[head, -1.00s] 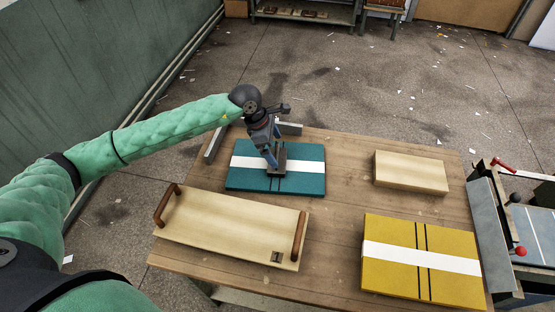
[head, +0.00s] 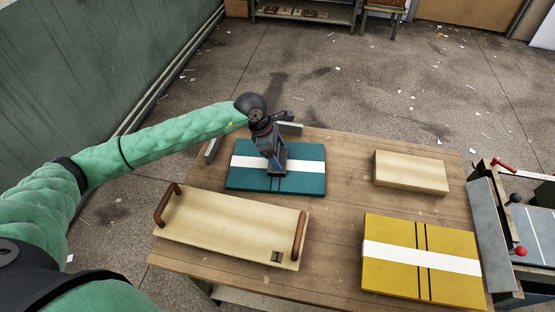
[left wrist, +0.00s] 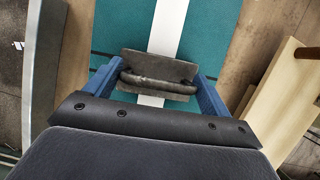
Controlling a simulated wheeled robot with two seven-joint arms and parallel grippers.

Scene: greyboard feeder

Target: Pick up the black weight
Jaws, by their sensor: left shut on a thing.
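The black weight (head: 279,166) is a dark block on the teal board stack (head: 309,180), on its white band. In the left wrist view the weight (left wrist: 160,66) shows a dark bar handle across its top. My left gripper (head: 272,158) points down at the weight from above, and in the left wrist view its blue fingers (left wrist: 158,84) stand at the two ends of the handle, shut on it. Whether the weight touches the board is hard to tell. My right gripper is not in view.
A wooden tray (head: 230,224) with two brown handles lies in front of the teal stack. A yellow stack (head: 390,283) and a pale wooden block (head: 411,172) are on the right of the table. Bare tabletop (head: 342,190) lies between.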

